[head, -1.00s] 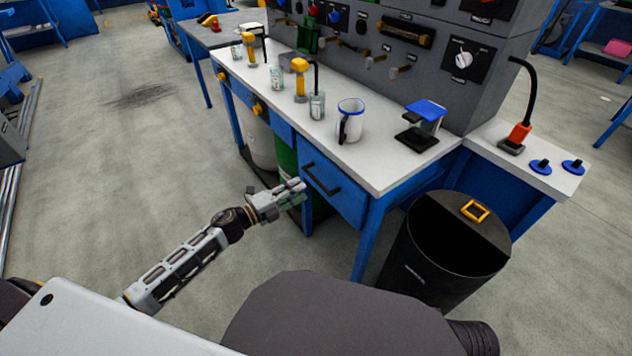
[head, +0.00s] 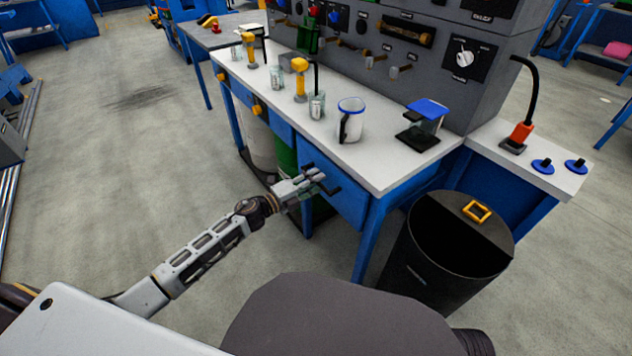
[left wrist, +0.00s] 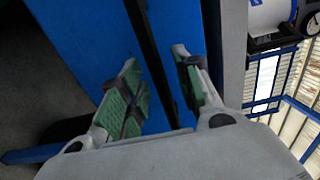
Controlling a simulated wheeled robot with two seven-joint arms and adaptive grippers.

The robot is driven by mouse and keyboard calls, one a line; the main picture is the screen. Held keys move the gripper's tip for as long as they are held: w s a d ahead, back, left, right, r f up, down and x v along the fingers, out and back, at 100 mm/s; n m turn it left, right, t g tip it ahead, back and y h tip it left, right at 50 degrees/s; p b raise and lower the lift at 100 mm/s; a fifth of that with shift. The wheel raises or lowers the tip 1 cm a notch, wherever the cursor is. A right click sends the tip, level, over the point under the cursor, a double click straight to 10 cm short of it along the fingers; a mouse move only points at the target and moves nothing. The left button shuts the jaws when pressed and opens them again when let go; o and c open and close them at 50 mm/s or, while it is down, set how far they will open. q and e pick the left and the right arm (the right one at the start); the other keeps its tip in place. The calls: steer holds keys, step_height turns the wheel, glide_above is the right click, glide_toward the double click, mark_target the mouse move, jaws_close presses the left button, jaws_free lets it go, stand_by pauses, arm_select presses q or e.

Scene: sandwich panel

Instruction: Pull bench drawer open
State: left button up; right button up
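The bench drawer (head: 348,202) has a blue front with a black bar handle (head: 333,190) and sits shut under the white worktop. My left gripper (head: 318,178) is at the handle, partly covering its left end. In the left wrist view the two green-padded fingers (left wrist: 160,88) stand apart, with the black handle (left wrist: 150,62) running between them and the blue drawer front (left wrist: 90,40) behind. I cannot tell whether either pad touches the handle. My right gripper is not in view.
A black bin (head: 440,250) stands right of the drawer. A green bin (head: 287,157) is under the bench on the left. The floor left of the bench is clear.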

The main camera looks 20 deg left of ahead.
arm_select(q)
steer(key=shift+w+d, duration=0.25)
jaws_close()
stand_by(0.4)
